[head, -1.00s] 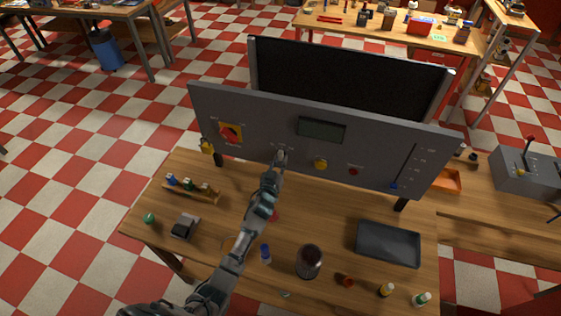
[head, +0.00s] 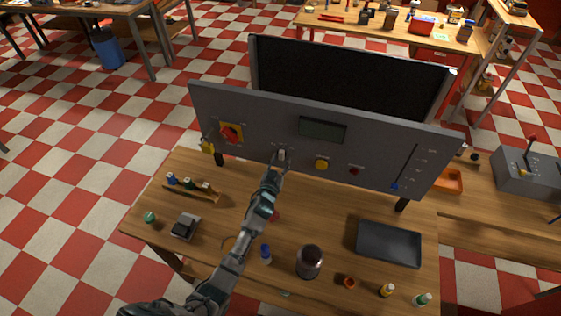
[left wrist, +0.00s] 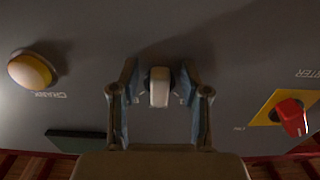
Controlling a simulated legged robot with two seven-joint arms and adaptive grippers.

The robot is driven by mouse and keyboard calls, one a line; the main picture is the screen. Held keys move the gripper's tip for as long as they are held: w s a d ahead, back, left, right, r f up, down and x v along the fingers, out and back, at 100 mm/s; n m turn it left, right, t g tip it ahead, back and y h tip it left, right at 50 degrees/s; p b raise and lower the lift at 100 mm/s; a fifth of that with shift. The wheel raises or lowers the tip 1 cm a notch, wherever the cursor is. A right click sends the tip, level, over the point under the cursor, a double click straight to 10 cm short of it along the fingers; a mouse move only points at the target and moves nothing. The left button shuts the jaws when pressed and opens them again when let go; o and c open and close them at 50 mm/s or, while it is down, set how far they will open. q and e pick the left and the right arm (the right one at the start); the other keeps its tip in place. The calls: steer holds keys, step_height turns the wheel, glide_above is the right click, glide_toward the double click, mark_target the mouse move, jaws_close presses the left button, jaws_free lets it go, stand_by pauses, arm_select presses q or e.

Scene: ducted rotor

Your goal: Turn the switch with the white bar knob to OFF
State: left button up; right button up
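The switch with the white bar knob (head: 282,153) is on the front of the grey panel (head: 255,110), left of the yellow button. In the left wrist view the knob (left wrist: 160,87) sits between the two fingers of my left gripper (left wrist: 160,95), with a visible gap on each side. In the head view my left gripper (head: 279,160) is at the panel, around the knob. It is open and does not grip the knob. The switch's lettering is too small to read. My right gripper is not in view.
The panel also carries a red rotary switch on a yellow plate (head: 230,133), a display (head: 322,130), a yellow button (head: 321,164), a red button (head: 354,171) and a slider (head: 396,186). The bench below holds a dark tray (head: 388,244), a jar (head: 309,261) and small bottles.

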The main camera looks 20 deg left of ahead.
arm_select(q)
steer(key=shift+r, duration=0.1)
steer(key=s, duration=1.2)
steer(key=shift+a, duration=0.2)
